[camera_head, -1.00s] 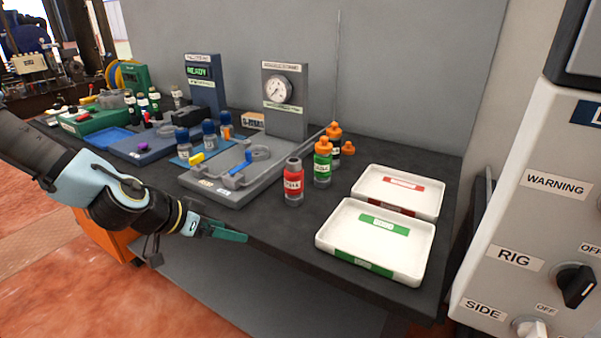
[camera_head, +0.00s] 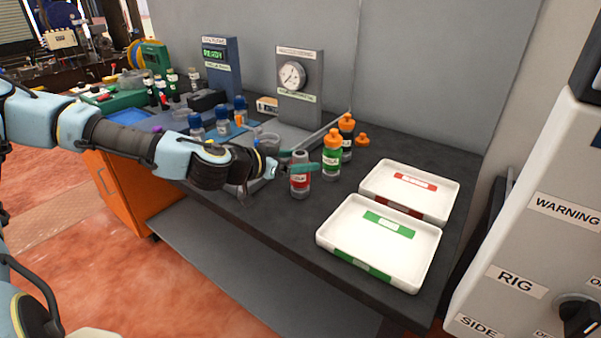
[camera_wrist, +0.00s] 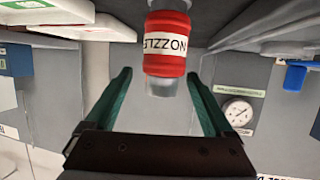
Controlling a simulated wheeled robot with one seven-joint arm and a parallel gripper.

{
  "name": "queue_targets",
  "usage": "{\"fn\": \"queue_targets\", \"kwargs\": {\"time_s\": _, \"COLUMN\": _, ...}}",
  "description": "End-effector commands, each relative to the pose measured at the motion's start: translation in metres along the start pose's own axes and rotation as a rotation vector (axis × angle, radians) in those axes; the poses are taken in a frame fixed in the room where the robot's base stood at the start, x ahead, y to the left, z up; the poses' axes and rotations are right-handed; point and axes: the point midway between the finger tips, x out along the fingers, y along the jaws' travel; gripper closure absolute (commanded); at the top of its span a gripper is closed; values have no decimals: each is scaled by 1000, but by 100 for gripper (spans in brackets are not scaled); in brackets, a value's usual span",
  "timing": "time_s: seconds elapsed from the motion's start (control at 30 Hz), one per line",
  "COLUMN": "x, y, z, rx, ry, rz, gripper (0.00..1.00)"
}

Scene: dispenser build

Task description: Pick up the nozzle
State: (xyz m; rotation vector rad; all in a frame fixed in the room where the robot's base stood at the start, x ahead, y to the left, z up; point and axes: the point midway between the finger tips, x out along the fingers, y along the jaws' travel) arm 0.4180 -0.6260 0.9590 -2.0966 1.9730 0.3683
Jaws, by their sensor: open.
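My gripper (camera_head: 303,162) is open, with its teal fingers at the upper part of a red bottle (camera_head: 300,184). In the wrist view the red bottle (camera_wrist: 166,46) appears ahead of and between the spread fingers (camera_wrist: 159,76), with a grey end pointing toward my gripper. I see no grip on it. A small loose orange piece (camera_head: 361,140), perhaps the nozzle, lies right of a dark bottle (camera_head: 346,142) with an orange top. Another small orange piece (camera_head: 239,119) shows by the blue-capped jars. I cannot tell for certain which is the nozzle.
A green bottle (camera_head: 331,160) with an orange top stands just right of the red bottle. Two white trays, red-labelled (camera_head: 443,203) and green-labelled (camera_head: 329,240), lie to the right. A gauge stand (camera_head: 300,78) rises behind. My arm crosses the table's left part.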

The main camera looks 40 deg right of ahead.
Motion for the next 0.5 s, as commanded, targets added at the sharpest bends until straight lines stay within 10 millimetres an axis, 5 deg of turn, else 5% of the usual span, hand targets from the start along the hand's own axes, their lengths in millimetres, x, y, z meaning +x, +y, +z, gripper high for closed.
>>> {"fn": "queue_targets", "kwargs": {"time_s": 0.3, "x": 37, "y": -3, "z": -4, "rx": -3, "ry": 0, "rz": 1, "gripper": 13}}
{"fn": "queue_targets", "kwargs": {"time_s": 0.5, "x": 42, "y": -3, "z": -2, "rx": 0, "ry": -1, "rz": 0, "gripper": 13}}
